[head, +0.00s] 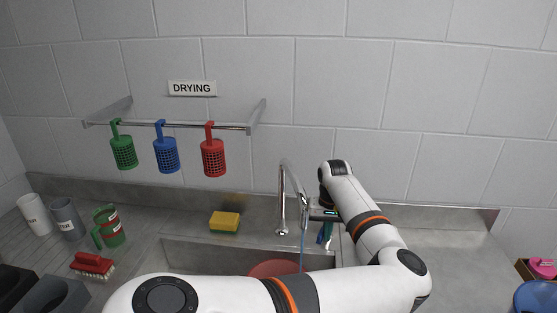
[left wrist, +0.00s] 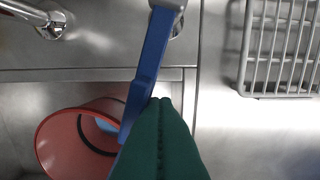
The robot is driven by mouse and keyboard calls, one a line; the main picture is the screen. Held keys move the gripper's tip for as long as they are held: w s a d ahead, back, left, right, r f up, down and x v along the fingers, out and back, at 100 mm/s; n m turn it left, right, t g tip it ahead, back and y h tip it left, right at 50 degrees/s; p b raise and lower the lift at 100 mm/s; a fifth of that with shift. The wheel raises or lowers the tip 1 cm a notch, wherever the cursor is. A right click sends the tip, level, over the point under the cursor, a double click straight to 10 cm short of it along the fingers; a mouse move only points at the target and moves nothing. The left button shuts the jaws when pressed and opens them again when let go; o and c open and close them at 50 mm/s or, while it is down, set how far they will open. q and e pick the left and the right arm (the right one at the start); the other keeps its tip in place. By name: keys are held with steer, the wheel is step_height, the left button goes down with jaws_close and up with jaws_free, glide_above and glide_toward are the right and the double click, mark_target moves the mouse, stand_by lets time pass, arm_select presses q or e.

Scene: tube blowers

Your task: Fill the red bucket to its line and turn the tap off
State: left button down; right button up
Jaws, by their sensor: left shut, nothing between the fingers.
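The red bucket (head: 272,268) stands in the sink below the tap (head: 283,205), mostly hidden by my arm in the head view. A thin blue stream of water (head: 303,243) runs down from the spout towards it. In the left wrist view the bucket (left wrist: 60,140) shows its open mouth, a dark line inside and some blue; the water level against the line is unclear. My left gripper (head: 328,236) is right of the spout, its green fingers (left wrist: 160,135) shut and empty. A blue bar (left wrist: 152,50), apparently the tap lever, lies beside them; contact is unclear.
A yellow and green sponge (head: 225,220) lies on the sink's back ledge. Green, blue and red perforated cups (head: 213,157) hang on a rail. Cups, a green jug (head: 108,227) and a red brush (head: 92,264) stand left. A wire rack (left wrist: 280,50) is right in the wrist view.

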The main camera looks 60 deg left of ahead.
arm_select(q)
steer(key=shift+s+a+p, duration=0.8)
steer(key=shift+s, duration=0.2)
steer(key=r+p, duration=0.4)
steer(key=p, duration=0.1)
steer(key=shift+w+d+r, duration=0.3)
steer(key=shift+r, duration=0.05)
steer(key=shift+f, duration=0.1)
steer(key=s+a+p, duration=0.1)
steer(key=a, duration=0.5)
steer(key=shift+s, duration=0.4)
